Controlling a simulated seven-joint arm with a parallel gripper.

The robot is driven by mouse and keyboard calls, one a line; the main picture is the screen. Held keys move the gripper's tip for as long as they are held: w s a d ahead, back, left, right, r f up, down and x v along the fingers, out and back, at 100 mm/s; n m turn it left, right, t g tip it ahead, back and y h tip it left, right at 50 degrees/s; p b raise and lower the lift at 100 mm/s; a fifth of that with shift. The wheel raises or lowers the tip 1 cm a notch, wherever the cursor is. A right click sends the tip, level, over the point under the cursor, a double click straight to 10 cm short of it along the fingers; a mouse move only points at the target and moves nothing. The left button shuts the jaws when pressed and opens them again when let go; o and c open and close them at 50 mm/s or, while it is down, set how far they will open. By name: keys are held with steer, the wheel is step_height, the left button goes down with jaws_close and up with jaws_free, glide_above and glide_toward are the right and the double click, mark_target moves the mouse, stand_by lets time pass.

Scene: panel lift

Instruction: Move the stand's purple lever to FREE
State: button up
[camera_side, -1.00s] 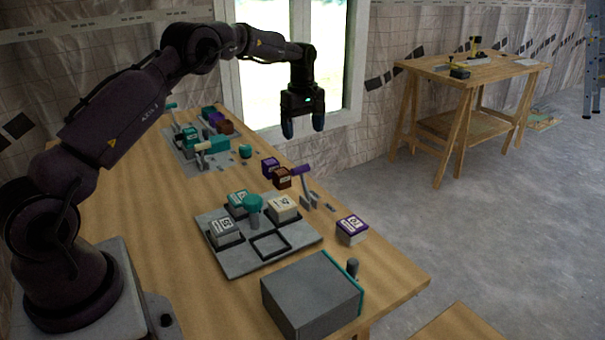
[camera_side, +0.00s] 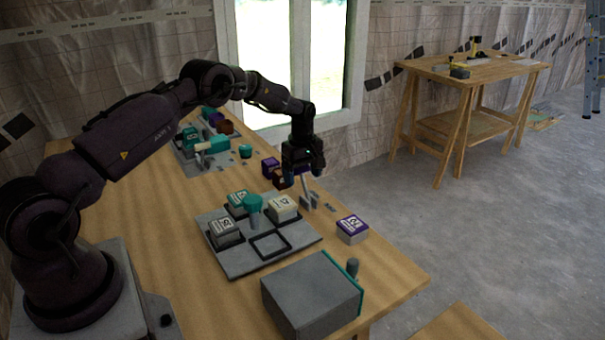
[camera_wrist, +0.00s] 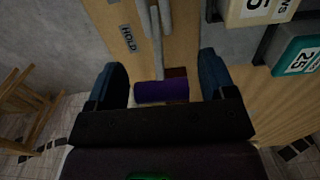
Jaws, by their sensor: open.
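The purple lever is a purple grip (camera_wrist: 161,92) on a grey arm that rises from a grey bracket (camera_side: 309,201) near the table's far right edge. In the side view its top is mostly hidden behind my gripper (camera_side: 303,177). My gripper is open and has come down over the lever's top. In the wrist view the purple grip lies between the two blue fingertips of my gripper (camera_wrist: 163,85), with a small gap on each side. A HOLD label (camera_wrist: 127,38) is on the table beside the lever. I see no FREE label.
A grey tray (camera_side: 235,268) with several labelled blocks and a teal knob stands left of the lever. A purple-topped block (camera_side: 352,229) lies to the right. Purple (camera_side: 270,165) and brown blocks stand close behind. A grey box (camera_side: 312,295) is at the front.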

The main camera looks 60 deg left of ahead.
mark_target(306, 186)
steer(key=shift+c, duration=0.2)
steer(key=c, duration=1.2)
steer(key=shift+d+r+y, duration=0.2)
steer(key=shift+d+y, duration=0.55)
steer(key=shift+y, duration=0.35)
steer(key=shift+c, duration=0.2)
steer(key=shift+d+y, duration=0.85)
steer(key=shift+y, duration=0.35)
steer(key=d+y, duration=0.2)
steer(key=y, duration=0.1)
steer(key=shift+f, duration=0.1)
steer(key=shift+d+f+y, duration=0.2)
steer(key=shift+d+y, duration=0.3)
steer(key=shift+y, duration=0.6)
steer(key=o, duration=1.3)
